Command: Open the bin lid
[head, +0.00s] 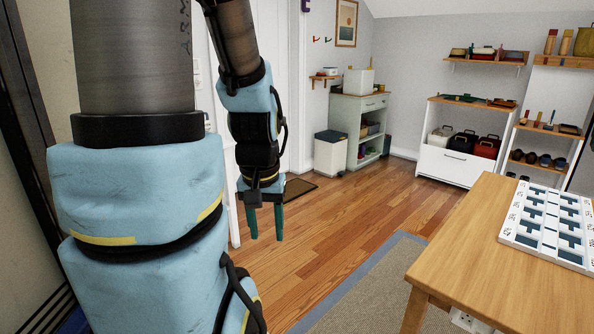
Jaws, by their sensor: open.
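A white bin (328,157) stands on the wooden floor against the far wall, left of a pale green cabinet. Its dark lid (331,136) looks closed on top, though it is small at this distance. My gripper (266,223) hangs fingers down in the left middle of the head view, its two green fingers apart with nothing between them. It is well in front of the bin, to its left in the picture, and not touching it.
The pale green cabinet (346,108) stands right beside the bin. A wooden table (470,240) with a white panel (548,226) fills the right foreground, above a grey rug (375,285). Open wooden floor (345,220) lies between.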

